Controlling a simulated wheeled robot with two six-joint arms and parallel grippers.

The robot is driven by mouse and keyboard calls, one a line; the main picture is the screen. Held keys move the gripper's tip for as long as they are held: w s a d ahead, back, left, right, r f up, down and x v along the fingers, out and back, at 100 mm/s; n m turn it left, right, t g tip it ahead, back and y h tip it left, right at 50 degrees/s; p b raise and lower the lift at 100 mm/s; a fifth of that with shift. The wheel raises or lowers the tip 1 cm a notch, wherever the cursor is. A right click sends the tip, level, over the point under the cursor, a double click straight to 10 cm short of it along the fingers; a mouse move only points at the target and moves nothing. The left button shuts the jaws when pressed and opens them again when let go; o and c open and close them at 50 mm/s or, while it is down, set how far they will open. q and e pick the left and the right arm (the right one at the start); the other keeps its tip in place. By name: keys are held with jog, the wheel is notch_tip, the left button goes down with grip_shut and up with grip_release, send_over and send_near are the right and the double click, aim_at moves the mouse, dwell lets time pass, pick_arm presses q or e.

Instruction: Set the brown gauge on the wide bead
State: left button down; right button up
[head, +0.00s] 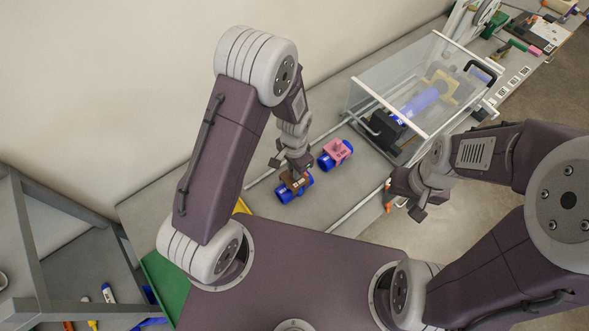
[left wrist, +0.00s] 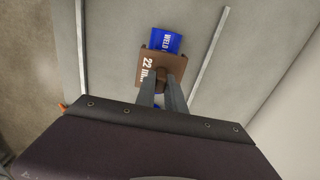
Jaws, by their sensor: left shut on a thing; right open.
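The brown gauge (left wrist: 150,70), marked 22 mm, is in my left gripper (left wrist: 170,92), which is shut on it. In the head view the brown gauge (head: 292,180) is at a blue pipe piece (head: 283,195) on the cart top. In the left wrist view the blue piece (left wrist: 168,37) shows beyond the gauge's edge with a white label starting "WELD". The gauge covers its middle, so I cannot tell whether they touch or see the bead. A second blue piece (head: 326,162) carries a pink gauge (head: 336,151). My right gripper (head: 405,200) is open and empty.
A clear-walled box (head: 420,95) with a blue pipe and black clamp inside stands behind to the right. Pale rails (head: 355,208) run along the grey cart top. A green mat (head: 165,285) lies at the lower left. Several tools lie at the far right.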

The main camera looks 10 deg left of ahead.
pick_arm(q)
jog(key=shift+f+b, duration=0.95)
jog(key=shift+f, duration=0.35)
jog(key=c, duration=1.3)
grip_release()
jog(key=shift+c, duration=0.2)
notch_tip(320, 180, up, 9)
jog(key=shift+r+b, duration=0.1)
jog(key=shift+b, duration=0.6)
